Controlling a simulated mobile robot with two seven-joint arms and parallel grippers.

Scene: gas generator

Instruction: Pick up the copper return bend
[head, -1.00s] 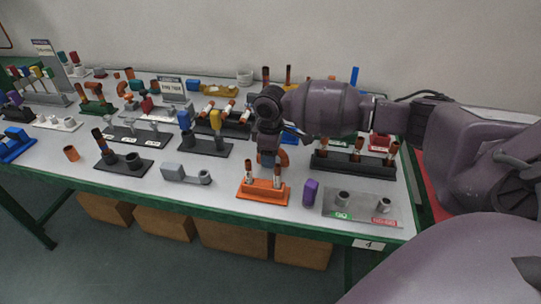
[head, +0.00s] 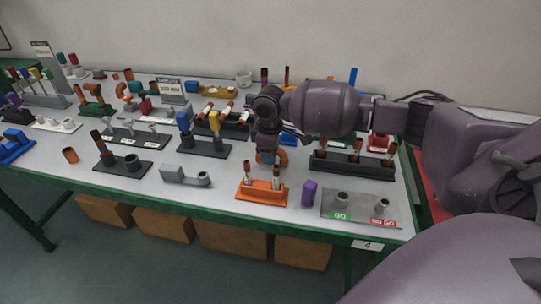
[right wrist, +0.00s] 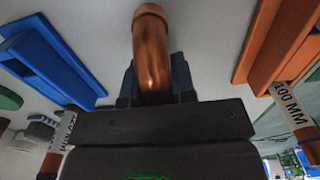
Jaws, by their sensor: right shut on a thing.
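The copper return bend (right wrist: 152,50) is a shiny curved copper tube. In the right wrist view it rises between my right gripper's fingers. In the head view part of the bend (head: 283,157) shows just right of the fingertips. My right gripper (head: 267,157) points down and is shut on the bend, behind and above the orange stand (head: 262,195) with its two upright copper pipes. The gripper hides part of the bend, and I cannot tell its exact height above the table. My left gripper is not in view.
A dark rack (head: 350,168) with copper pipes stands right of the gripper. A purple block (head: 308,193) and a grey plate (head: 360,207) with green and red labels lie at the front right. A grey fitting (head: 186,175) and dark stands (head: 123,164) lie left.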

